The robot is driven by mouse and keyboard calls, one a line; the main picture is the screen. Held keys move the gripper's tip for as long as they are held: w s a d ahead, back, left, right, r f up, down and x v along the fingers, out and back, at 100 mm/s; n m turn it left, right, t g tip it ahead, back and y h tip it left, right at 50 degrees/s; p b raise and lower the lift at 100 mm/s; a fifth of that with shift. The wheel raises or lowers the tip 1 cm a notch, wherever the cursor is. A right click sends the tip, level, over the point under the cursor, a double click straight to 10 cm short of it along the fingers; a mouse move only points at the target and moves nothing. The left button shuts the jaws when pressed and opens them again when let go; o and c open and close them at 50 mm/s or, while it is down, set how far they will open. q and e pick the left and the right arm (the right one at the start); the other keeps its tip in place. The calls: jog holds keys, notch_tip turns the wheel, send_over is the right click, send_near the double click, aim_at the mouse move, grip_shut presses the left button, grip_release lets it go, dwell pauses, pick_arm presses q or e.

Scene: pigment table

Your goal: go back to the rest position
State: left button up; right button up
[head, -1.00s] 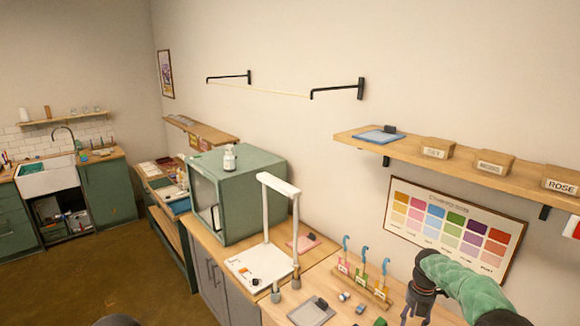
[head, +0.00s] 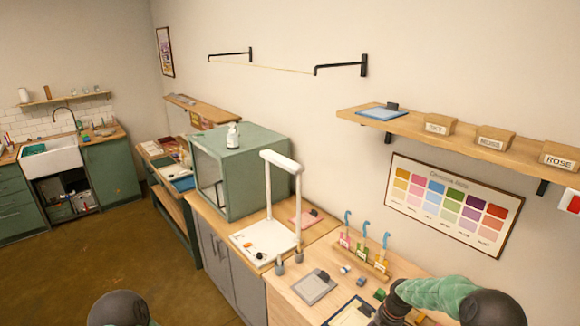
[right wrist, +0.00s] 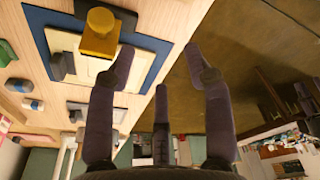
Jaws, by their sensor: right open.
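My right arm shows at the lower right of the head view, with a green sleeve and dark joints. Its gripper is mostly hidden at the bottom edge there. In the right wrist view my right gripper (right wrist: 160,68) is open, with nothing between its fingers. It hangs by the table's edge, with the floor behind it. A dark rounded part of my left arm shows at the bottom left of the head view; the left gripper itself is out of view.
A dark blue mat (head: 336,318) lies at the table's front. A yellow block (right wrist: 100,34) appears over it in the wrist view. Floor at left is clear.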

jog(key=s+a+f+m+y, duration=0.1)
jog(key=s+a+f+m, duration=0.45)
jog(key=s, duration=0.25)
jog(key=s+a+f+m+y, duration=0.1)
jog(key=s+a+f+m, duration=0.45)
jog(key=s, duration=0.25)
jog(key=s+a+m, duration=0.3)
jog(key=s+m, duration=0.2)
jog(key=s, duration=0.3)
jog(key=s+a+m, duration=0.3)
jog(key=s+m, duration=0.3)
jog(key=s, duration=0.1)
notch_tip(320, 180, down, 16)
jog(key=w+a+b, duration=0.1)
jog(key=b, duration=1.6)
jog(key=shift+w+a+n, duration=0.25)
jog(key=shift+a+n, duration=0.05)
jog(key=shift+n, duration=0.1)
